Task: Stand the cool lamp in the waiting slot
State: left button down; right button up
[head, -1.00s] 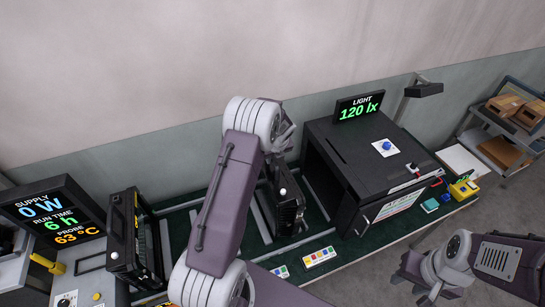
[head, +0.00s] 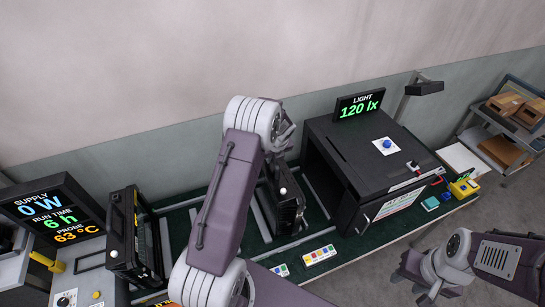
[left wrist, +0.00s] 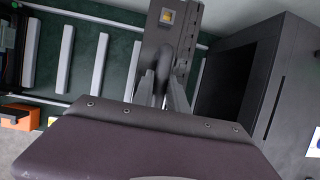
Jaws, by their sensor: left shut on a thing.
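A black floodlight housing (head: 290,210) stands upright over the green rack, just left of the black box. My left gripper (left wrist: 165,92) is shut on its handle; the lamp body also shows in the left wrist view (left wrist: 176,32). In the head view the left arm hides the fingertips and part of this lamp. A second black floodlight (head: 122,232) stands upright at the left, beside the display. Pale rails (head: 180,206) divide the green rack between the two lamps into empty slots. I cannot tell whether the held lamp touches the rack. My right gripper (head: 424,288) hangs at the lower right, away from the lamps.
A black test box (head: 345,150) with a light display reading 120 lx (head: 360,106) stands close right of the held lamp. A display (head: 48,215) at the left reads 0 W, 6 h and 63 °C. Coloured buttons (head: 320,254) line the front edge.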

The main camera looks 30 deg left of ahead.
aim_at(273, 168)
pick_arm(q)
jog(key=shift+w+f+b, duration=0.15)
jog(key=shift+f+b, duration=1)
jog(key=shift+f, duration=0.5)
dwell(0.6)
jog(key=shift+f, duration=0.4)
dwell(0.8)
jog(key=shift+s+f, duration=0.4)
jog(key=shift+f, duration=0.15)
dwell(1.1)
jog(key=c, duration=1.3)
grip_release()
jog(key=shift+o, duration=0.2)
jog(key=shift+w+d, duration=0.15)
jog(key=shift+b, duration=0.3)
jog(key=b+v, duration=0.1)
jog(key=v, duration=0.8)
jog(key=shift+d, duration=0.15)
